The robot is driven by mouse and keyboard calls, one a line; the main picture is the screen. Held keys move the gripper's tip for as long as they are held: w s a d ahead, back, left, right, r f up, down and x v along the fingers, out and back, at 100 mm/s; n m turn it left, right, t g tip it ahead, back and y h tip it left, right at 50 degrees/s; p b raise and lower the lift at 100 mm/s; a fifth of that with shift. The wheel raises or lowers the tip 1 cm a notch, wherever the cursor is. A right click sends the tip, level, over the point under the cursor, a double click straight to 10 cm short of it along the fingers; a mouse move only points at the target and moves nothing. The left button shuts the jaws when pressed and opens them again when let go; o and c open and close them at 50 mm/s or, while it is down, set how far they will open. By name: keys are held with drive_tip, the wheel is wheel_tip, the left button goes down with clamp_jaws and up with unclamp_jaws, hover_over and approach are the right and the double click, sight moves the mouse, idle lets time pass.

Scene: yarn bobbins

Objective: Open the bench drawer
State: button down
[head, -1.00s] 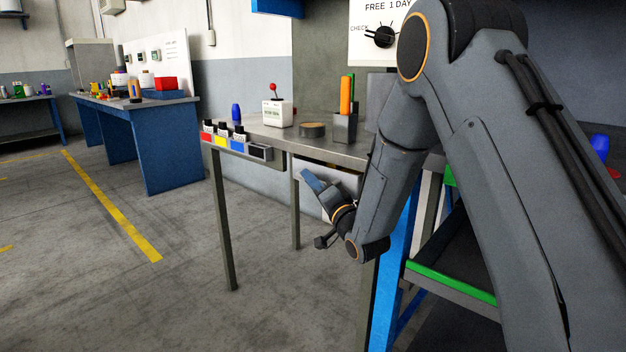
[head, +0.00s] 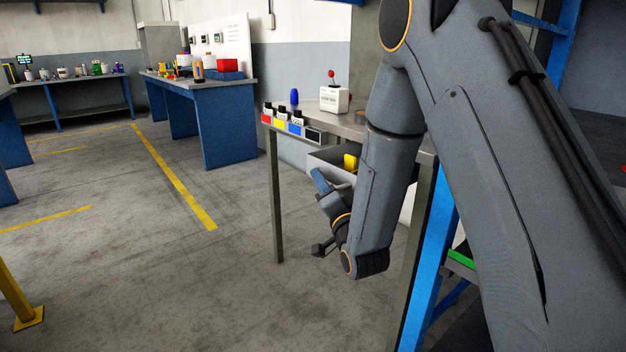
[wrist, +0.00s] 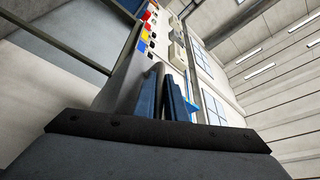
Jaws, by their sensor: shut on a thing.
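The bench drawer (head: 319,161), a light grey box, is pulled out from under the metal bench top (head: 347,130). Its inside shows in the head view, with a yellow thing (head: 350,162) in it. My gripper (head: 319,178) is at the drawer's front, with its blue fingers against it. In the wrist view my gripper (wrist: 164,78) has its two blue fingers close together beside a grey surface. It is shut on the drawer's handle, which the fingers mostly hide. My arm covers the drawer's right part.
A white box with a red knob (head: 334,98) and a blue bobbin (head: 294,97) stand on top. A bench leg (head: 275,200) is left of the drawer. Open floor (head: 150,270) lies to the left.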

idle(0.3)
drive_tip(key=c, duration=1.8)
unclamp_jaws()
drive_tip(key=shift+s, duration=0.1)
drive_tip(key=v, duration=0.7)
drive_tip(key=shift+s+d+f, duration=0.15)
drive_tip(key=shift+s, duration=0.15)
